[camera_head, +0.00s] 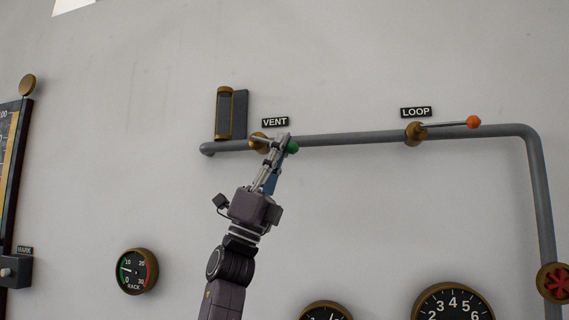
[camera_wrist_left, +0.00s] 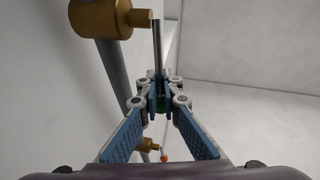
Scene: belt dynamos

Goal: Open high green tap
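The green tap is on the high grey pipe under the VENT label. It has a brass body (camera_head: 258,142) and a thin lever with a green knob (camera_head: 292,147). The lever runs roughly level to the right along the pipe. My left gripper (camera_head: 280,140) reaches up to the lever from below. In the left wrist view the brass body (camera_wrist_left: 100,17) is at upper left, and the lever (camera_wrist_left: 157,48) comes down between the fingertips (camera_wrist_left: 161,90). The fingers are closed in on it, with a bit of green between them. My right gripper is not in view.
A LOOP tap with an orange knob (camera_head: 473,122) is on the same pipe (camera_head: 350,138) to the right. A brass-framed sight tube (camera_head: 224,113) stands left of VENT. A RACK gauge (camera_head: 137,271) and a red wheel (camera_head: 556,283) are lower. The wall between is clear.

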